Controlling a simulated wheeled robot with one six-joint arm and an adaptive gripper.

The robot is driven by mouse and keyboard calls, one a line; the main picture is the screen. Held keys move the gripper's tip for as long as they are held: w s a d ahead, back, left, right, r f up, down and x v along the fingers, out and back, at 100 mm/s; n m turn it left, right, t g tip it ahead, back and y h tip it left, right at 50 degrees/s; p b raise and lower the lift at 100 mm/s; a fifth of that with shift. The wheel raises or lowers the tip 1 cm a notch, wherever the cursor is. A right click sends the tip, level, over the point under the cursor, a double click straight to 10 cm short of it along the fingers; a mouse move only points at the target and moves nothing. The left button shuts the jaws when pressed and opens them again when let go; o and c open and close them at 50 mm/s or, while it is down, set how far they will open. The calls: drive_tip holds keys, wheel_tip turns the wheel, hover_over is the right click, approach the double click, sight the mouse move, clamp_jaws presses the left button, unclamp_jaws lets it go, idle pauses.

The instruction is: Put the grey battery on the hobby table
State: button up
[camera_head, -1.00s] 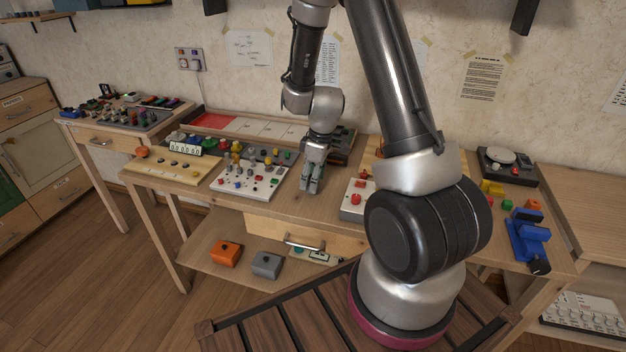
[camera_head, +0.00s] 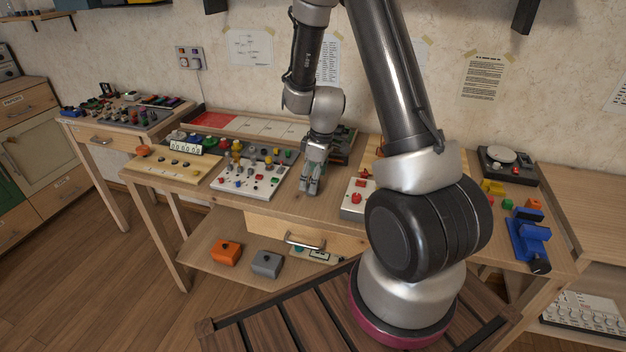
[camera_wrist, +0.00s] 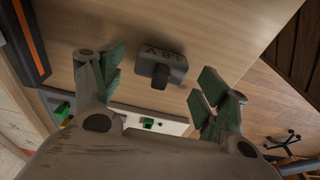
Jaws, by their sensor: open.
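In the wrist view the grey battery (camera_wrist: 160,65), a dark grey block with a stub and "18 V" lettering, rests on a wooden surface beyond my fingertips. My gripper (camera_wrist: 160,85) is open, its green-padded fingers spread apart with nothing between them. Which table is the hobby table is not marked.
An orange block (camera_head: 226,252) sits left of the grey one. A white knob panel (camera_head: 245,183) stands left of my gripper, a white box with a red button (camera_head: 354,203) right of it. Another table (camera_head: 88,135) with crowded panels stands far left. A drawer handle (camera_head: 304,243) juts out.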

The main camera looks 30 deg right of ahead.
drive_tip(key=s+r+m, duration=0.1)
drive_tip(key=s+r, duration=0.3)
drive_tip(key=r, duration=0.4)
drive_tip(key=s+r+m+t, duration=0.1)
drive_tip(key=s+r+m, duration=0.15)
drive_tip(key=r, duration=0.65)
drive_tip(key=s+r+m, duration=0.1)
drive_tip(key=s+r, duration=0.3)
drive_tip(key=r, duration=0.4)
drive_tip(key=s+r+m+t+h, duration=0.1)
drive_tip(key=s+r+m, duration=0.3)
drive_tip(key=s, duration=0.9)
drive_tip(key=shift+s+d+r+t, duration=0.2)
drive_tip(key=shift+d+r+t, duration=0.25)
drive_tip(key=shift+r, duration=0.45)
drive_tip(key=shift+a+m, duration=0.1)
drive_tip(key=shift+m, duration=0.15)
drive_tip(key=shift+c, duration=0.4)
